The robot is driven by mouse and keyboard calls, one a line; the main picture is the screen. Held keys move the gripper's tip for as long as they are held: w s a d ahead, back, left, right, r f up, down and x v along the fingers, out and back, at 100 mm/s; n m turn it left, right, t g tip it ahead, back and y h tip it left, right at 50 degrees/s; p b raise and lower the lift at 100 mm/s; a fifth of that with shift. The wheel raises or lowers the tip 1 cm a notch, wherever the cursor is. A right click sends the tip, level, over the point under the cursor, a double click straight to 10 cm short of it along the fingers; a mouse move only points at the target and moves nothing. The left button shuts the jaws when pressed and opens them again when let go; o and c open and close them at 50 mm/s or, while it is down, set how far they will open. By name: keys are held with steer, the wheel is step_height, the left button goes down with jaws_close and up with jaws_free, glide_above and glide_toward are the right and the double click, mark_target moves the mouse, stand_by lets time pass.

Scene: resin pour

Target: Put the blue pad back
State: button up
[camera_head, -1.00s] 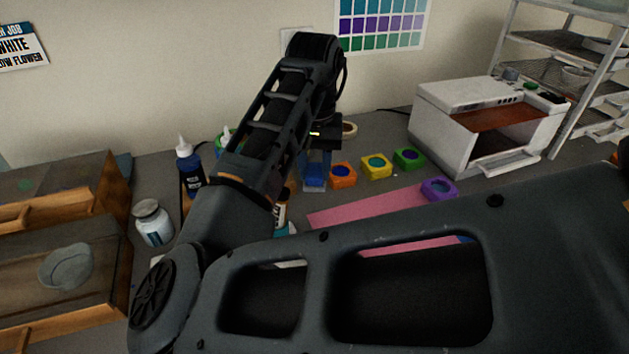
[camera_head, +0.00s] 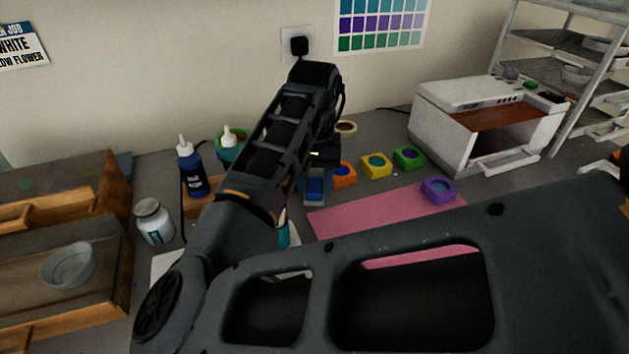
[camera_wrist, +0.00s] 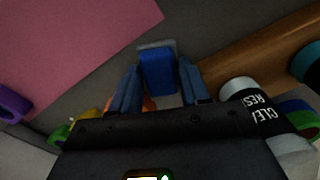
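The blue pad (camera_wrist: 157,72) is a small blue block with a grey edge, between the two fingers of my gripper (camera_wrist: 160,80) in the wrist view. The fingers lie close against its sides, and my gripper appears shut on it. In the head view the blue pad (camera_head: 316,187) shows below my gripper (camera_head: 318,172), left of the orange pad (camera_head: 344,174); the arm partly hides this spot. I cannot tell whether its underside touches the table. The yellow pad (camera_head: 376,166) and green pad (camera_head: 409,157) continue the row. The purple pad (camera_head: 438,190) is on the pink mat (camera_head: 365,212).
Bottles (camera_head: 191,171) and a jar (camera_head: 153,223) stand left of my arm. A labelled bottle (camera_wrist: 250,100) is close right of my gripper in the wrist view, beside a wooden strip (camera_wrist: 240,62). A white oven (camera_head: 450,125) and rack stand at right. Drawers are at left.

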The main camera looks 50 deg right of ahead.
mark_target(314, 185)
step_height(314, 185, up, 12)
steer(key=shift+r, duration=0.15)
stand_by(0.5)
stand_by(0.5)
